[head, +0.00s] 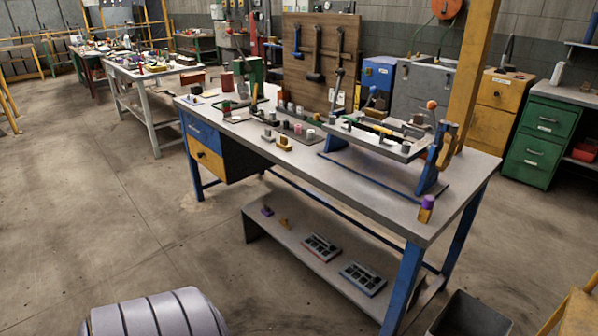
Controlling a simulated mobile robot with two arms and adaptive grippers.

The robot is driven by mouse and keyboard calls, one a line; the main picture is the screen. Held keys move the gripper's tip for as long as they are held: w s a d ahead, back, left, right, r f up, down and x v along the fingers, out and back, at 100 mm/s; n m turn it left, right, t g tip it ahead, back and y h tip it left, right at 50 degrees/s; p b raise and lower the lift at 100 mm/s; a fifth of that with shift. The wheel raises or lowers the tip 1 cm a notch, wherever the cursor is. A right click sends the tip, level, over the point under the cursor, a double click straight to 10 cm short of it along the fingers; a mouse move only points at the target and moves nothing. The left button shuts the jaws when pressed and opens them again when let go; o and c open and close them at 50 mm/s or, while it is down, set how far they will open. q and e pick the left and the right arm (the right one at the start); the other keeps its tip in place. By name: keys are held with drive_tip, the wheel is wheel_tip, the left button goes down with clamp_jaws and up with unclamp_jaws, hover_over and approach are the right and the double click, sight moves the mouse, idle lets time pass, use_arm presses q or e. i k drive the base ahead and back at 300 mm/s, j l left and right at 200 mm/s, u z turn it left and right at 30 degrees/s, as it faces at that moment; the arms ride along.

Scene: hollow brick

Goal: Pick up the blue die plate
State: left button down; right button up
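The nearer one, at the right, has a bluish-grey edge and looks like the blue die plate (362,279). The other plate (321,247), to its left and farther back, has a reddish edge. Nothing covers either plate. Neither of my grippers is in view.
The workbench (440,213) overhangs the shelf, with a blue leg (401,291) close to the blue die plate. Small purple (267,211) and orange (284,223) pieces lie farther left on the shelf. A dark bin (470,314) stands at the front right. The floor at left is clear.

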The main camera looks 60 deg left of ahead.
sight(364, 278)
drive_tip(key=u, duration=1.25)
drive_tip(key=z, duration=0.25)
drive_tip(key=i+j+z, duration=0.15)
drive_tip(key=z, duration=0.15)
drive_tip(key=j+z, duration=0.3)
drive_tip(key=i+j+z, duration=0.15)
drive_tip(key=j+z, duration=0.15)
